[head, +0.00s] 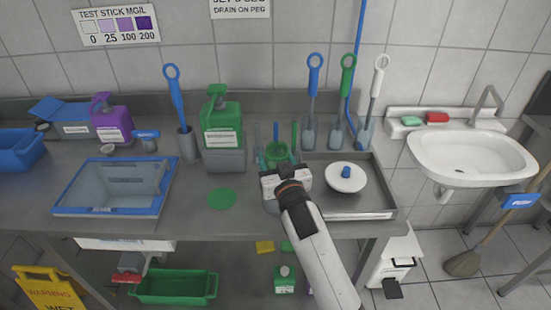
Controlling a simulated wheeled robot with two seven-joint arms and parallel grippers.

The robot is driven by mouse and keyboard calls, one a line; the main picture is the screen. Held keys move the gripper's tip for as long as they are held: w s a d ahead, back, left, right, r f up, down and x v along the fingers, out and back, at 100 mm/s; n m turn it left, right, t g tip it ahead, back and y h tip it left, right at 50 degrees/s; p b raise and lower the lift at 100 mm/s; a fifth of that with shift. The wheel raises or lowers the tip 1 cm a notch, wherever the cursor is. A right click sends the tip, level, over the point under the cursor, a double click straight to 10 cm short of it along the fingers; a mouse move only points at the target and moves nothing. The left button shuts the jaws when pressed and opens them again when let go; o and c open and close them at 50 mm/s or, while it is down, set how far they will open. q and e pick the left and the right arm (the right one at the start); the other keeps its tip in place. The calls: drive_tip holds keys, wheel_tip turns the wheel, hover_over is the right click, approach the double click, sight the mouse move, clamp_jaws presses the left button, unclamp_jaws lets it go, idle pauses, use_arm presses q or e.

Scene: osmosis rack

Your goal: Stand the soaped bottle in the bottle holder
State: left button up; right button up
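My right gripper (285,180) is over the front of the bench, its arm coming up from the bottom of the head view. Just beyond it is a small green cup-like thing (278,152) with thin upright green and grey pieces around it. This may be the bottle holder or a bottle in it; I cannot tell which. The gripper body hides its lower part, and the fingertips are hidden, so I cannot tell whether they touch or grip anything. No soaped bottle can be clearly told apart. My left gripper is not in view.
Behind stand a green pump bottle (221,124) and several brushes, including a blue one (312,90). A blue-rimmed basin (66,210) is at left. A steel tray (373,214) with a white lid (340,184) is at right. Bare bench surrounds a green disc (222,198).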

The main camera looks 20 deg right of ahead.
drive_tip(key=shift+f, duration=0.3)
idle(0.4)
drive_tip(key=o, duration=1.8)
drive_tip(key=shift+c, duration=0.2)
drive_tip(key=shift+s+p, duration=0.8)
drive_tip(key=shift+s, duration=1.65)
drive_tip(key=s+p, duration=0.1)
drive_tip(key=s, duration=0.4)
drive_tip(key=shift+a, duration=0.1)
